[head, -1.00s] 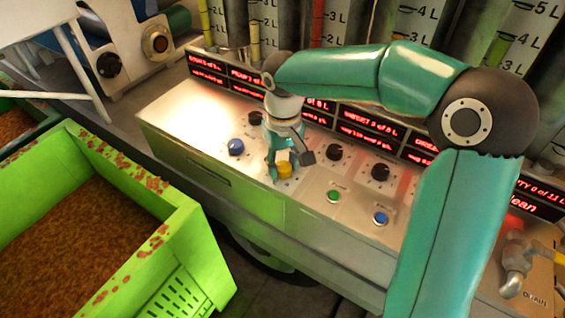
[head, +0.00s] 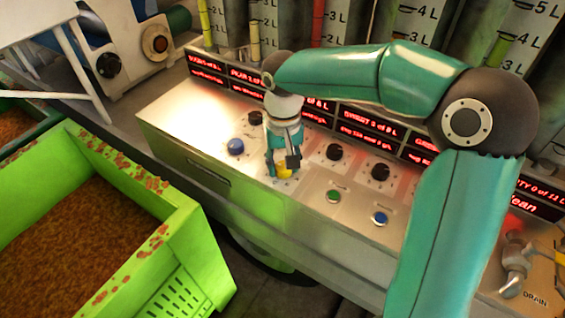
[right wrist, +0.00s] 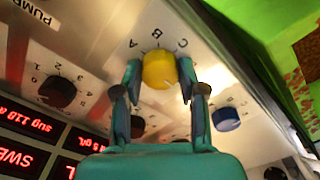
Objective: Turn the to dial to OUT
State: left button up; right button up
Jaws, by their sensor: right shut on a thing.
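A yellow dial (head: 285,173) stands on the sloped metal panel (head: 225,172). In the right wrist view, the yellow dial (right wrist: 159,70) sits between the two fingers of my right gripper (right wrist: 158,78), with letters A, B and C printed around it. In the head view my right gripper (head: 281,166) points down at this dial and is shut on it. A blue dial (head: 235,147) is left of it and also shows in the right wrist view (right wrist: 226,119). I cannot read which dial is marked TO, or an OUT mark. My left gripper is not in view.
Black dials (head: 334,152), a green button (head: 333,196) and a blue button (head: 380,218) lie to the right on the panel. Red displays and measuring tubes stand behind. A green bin (head: 180,245) is at the front left. My right arm crosses over the panel.

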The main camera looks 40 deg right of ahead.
aim_at(283, 166)
jog(key=o, duration=1.1)
jog(key=shift+o, duration=0.2)
notch_tip(283, 166, up, 12)
